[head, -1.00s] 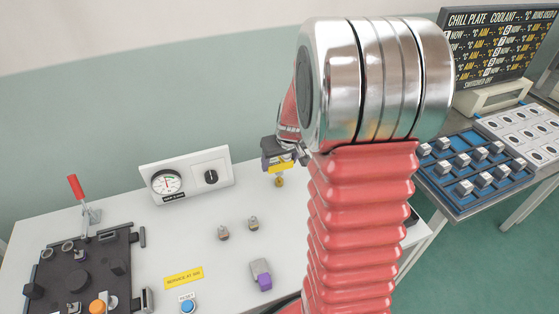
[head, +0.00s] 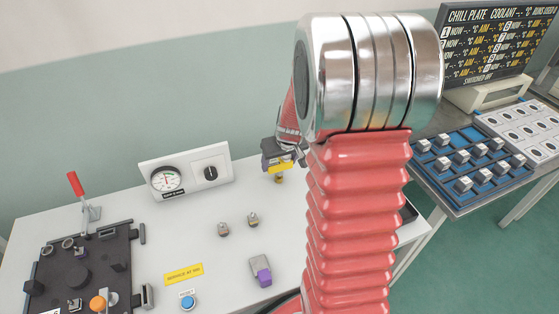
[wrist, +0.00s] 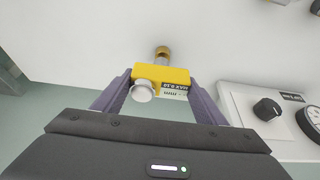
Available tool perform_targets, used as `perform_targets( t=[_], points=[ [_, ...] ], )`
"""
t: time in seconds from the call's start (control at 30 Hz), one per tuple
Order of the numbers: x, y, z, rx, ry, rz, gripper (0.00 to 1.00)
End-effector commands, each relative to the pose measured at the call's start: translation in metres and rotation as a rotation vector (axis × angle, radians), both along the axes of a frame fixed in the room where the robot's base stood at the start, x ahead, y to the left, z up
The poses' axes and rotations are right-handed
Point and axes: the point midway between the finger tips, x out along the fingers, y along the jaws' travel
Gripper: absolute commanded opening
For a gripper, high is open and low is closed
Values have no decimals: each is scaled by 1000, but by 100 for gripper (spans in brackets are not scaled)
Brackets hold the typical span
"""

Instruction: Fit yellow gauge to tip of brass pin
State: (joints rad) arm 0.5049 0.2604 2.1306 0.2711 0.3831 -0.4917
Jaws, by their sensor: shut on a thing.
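My gripper (wrist: 162,98) is shut on the yellow gauge (wrist: 164,74), a small block with dark lettering and a round silver knob on its near side. The gauge also shows in the head view (head: 281,167), just below my fingers. The brass pin (wrist: 162,52) stands against the gauge's far side in the wrist view. In the head view the pin (head: 279,179) shows directly under the gauge, above the white bench. I cannot tell whether the gauge sits around the pin's tip or only lines up with it.
A panel with a dial and black knob (head: 186,173) stands at the bench's back. Two small metal pieces (head: 238,224) and a grey-purple block (head: 261,271) lie nearby. A dark fixture (head: 80,265) is at left. Blue trays (head: 470,165) stand at right.

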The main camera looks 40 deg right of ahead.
Motion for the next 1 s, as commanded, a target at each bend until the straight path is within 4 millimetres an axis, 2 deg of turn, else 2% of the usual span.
perform_targets(
  t=[0.6, 0.63, 0.93, 1.0],
  points=[
    [1, 1, -13, 0, 0, 2, 28],
    [1, 1, -13, 0, -1, 2, 66],
    [1, 1, -13, 0, 0, 2, 87],
    [1, 1, -13, 0, 0, 2, 87]
  ],
)
